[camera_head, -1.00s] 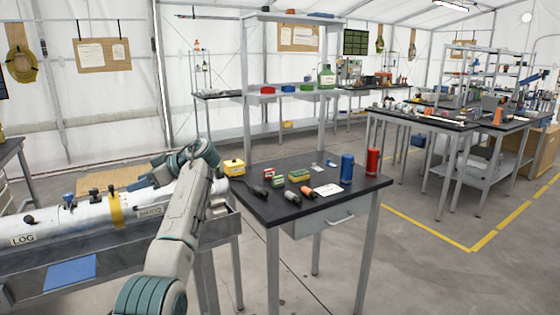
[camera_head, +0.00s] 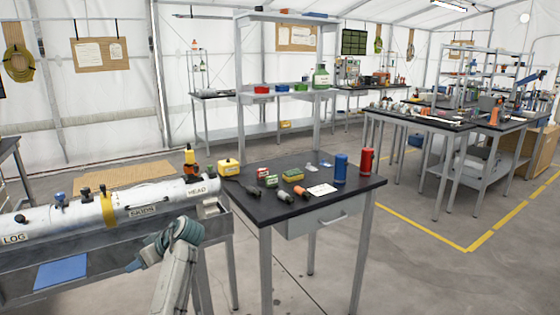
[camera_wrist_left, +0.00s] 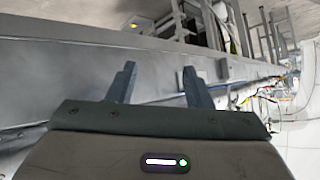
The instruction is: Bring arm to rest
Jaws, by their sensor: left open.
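My left arm (camera_head: 178,275) rises from the bottom of the head view and bends at a teal joint. My left gripper (camera_head: 134,265) points to the left in front of the metal trough, low beside its front side. In the left wrist view my left gripper (camera_wrist_left: 158,86) has its two fingers apart with nothing between them. A grey metal surface (camera_wrist_left: 60,75) lies beyond the fingertips. My right gripper does not show.
A white cylinder (camera_head: 70,219) with LOG and HEAD labels lies in the trough (camera_head: 100,247) at left. Floor right of the table is clear.

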